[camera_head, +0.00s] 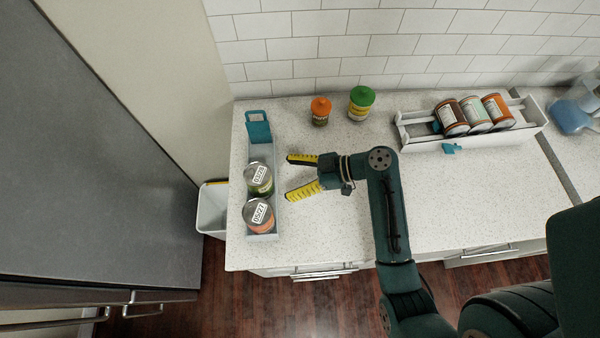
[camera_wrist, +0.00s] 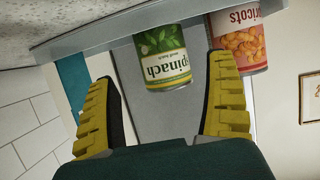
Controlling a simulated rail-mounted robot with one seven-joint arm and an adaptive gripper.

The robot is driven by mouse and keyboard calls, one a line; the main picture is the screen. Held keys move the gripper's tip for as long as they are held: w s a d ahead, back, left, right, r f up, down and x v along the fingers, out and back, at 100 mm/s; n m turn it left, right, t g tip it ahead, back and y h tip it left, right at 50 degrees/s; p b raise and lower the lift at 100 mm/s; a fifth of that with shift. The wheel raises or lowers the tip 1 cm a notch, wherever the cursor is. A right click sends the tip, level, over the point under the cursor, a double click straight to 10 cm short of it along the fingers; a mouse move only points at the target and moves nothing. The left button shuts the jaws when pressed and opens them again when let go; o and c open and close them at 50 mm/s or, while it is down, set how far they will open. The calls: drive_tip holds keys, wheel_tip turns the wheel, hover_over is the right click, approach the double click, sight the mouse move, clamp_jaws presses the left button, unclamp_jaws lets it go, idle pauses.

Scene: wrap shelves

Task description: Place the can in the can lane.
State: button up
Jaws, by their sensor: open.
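A narrow grey lane (camera_head: 262,151) with a teal end piece (camera_head: 258,127) stands on the counter at the left. Two cans stand upright in it: a green spinach can (camera_head: 259,179) in the middle and an orange apricots can (camera_head: 258,215) at the near end. My gripper (camera_head: 289,177) is open and empty, just right of the lane, its yellow fingers pointing at it. In the wrist view, the spinach can (camera_wrist: 162,57) shows beyond the gap between the fingers, apart from them. The apricots can (camera_wrist: 240,45) shows beyond the right finger, partly hidden.
A white rack (camera_head: 480,140) at the right holds three cans lying on their sides. An orange-lidded jar (camera_head: 320,112) and a green-lidded jar (camera_head: 361,104) stand near the tiled wall. A white bin (camera_head: 211,208) is left of the counter. The counter middle is clear apart from my arm.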

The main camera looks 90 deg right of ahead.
drive_tip(key=v, duration=0.2)
drive_tip(key=shift+s+r, duration=0.1)
drive_tip(key=shift+s, duration=0.2)
drive_tip(key=shift+w, duration=0.1)
